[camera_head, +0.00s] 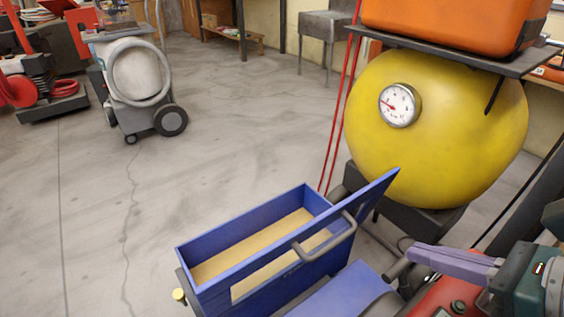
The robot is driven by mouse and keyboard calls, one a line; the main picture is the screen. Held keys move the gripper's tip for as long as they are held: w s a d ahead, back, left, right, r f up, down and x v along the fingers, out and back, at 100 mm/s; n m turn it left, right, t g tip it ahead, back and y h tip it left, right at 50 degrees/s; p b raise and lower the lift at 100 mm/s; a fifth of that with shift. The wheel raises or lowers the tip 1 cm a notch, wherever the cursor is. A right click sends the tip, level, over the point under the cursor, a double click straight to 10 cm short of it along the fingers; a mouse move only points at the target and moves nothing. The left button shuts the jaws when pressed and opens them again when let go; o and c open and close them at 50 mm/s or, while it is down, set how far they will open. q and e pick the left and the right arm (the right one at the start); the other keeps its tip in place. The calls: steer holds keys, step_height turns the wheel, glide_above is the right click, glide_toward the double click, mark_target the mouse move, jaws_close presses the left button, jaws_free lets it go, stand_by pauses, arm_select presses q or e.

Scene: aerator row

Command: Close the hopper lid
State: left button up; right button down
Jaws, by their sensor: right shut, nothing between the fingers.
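The blue hopper (240,222) is an open box with a tan inside, low in the middle of the view. Its blue lid (368,190) stands open, tilted up along the box's right side and seen nearly edge-on. A grey bar handle (346,232) is on the lid. My right gripper (402,266) reaches in from the lower right, with a lavender finger and a dark grey tip. It is shut and empty, to the right of the lid handle and apart from it. My left gripper is out of view.
A large yellow tank (440,135) with a dial gauge (399,105) stands behind the hopper at right, under an orange case (455,22). Red cords (340,100) hang beside it. A grey wheeled machine (137,80) stands back left.

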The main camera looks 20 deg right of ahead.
steer(key=b, duration=0.4)
glide_toward(337, 214)
steer(key=f, duration=0.4)
steer(key=shift+w+a, duration=0.2)
steer(key=w, duration=0.2)
steer(key=w+a, duration=0.1)
steer(key=shift+w+a+r+b, duration=0.1)
steer(key=shift+w+r+b, duration=0.05)
steer(key=shift+r+b, duration=0.25)
steer(key=shift+w+a+r, duration=0.15)
steer(key=shift+w, duration=0.25)
steer(key=shift+r, duration=0.1)
